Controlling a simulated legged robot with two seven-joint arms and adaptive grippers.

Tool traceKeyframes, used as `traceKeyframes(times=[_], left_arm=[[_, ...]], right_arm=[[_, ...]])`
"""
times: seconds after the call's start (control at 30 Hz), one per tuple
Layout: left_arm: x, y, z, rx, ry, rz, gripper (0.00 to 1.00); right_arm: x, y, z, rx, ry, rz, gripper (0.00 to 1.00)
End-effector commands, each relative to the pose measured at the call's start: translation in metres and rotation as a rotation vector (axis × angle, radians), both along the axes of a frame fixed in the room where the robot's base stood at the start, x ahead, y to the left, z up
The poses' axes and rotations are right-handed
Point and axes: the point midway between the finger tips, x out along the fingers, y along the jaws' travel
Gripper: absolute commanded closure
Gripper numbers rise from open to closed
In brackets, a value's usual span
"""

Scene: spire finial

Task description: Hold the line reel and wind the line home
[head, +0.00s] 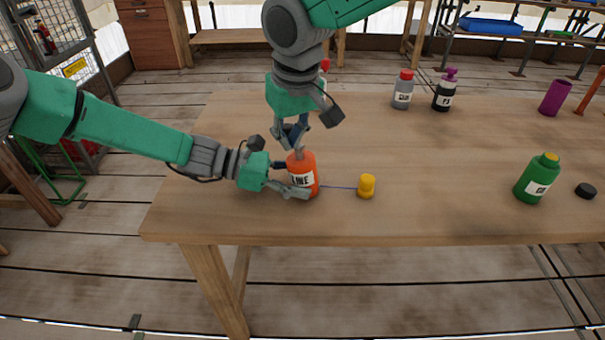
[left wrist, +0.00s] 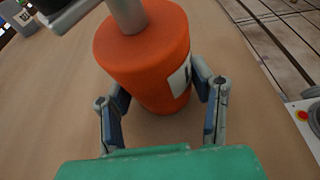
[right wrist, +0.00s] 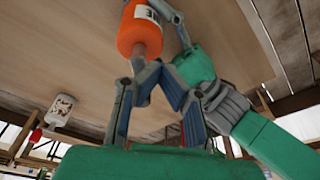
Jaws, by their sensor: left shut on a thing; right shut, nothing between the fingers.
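The orange line reel (head: 304,163), labelled LINE, stands on the table near its front left. A grey post (left wrist: 128,14) rises from its top. My right gripper (head: 296,145) is above the reel, fingertips shut, close beside the post. I cannot tell whether they touch it. The reel also shows in the right wrist view (right wrist: 138,38).
A green bottle (head: 536,180) and a black cap (head: 586,190) are at the right. A grey bottle (head: 403,90), a black bottle (head: 445,92) and a purple cup (head: 554,98) stand at the back. The table (head: 440,150) is clear in the middle.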

Motion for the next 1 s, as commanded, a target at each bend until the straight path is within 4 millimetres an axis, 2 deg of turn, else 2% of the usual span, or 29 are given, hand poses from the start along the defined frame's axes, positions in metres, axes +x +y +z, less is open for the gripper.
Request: traceKeyframes(times=[0.3,1.0], left_arm=[[0.0,0.0,0.0,-0.001,0.0,0.0,0.67],[0.0,0.0,0.001,-0.001,-0.001,-0.001,0.67]], right_arm=[[0.01,-0.003,0.0,0.0,0.001,0.0,1.0],[0.017,-0.002,0.0,-0.001,0.0,0.0,1.0]])
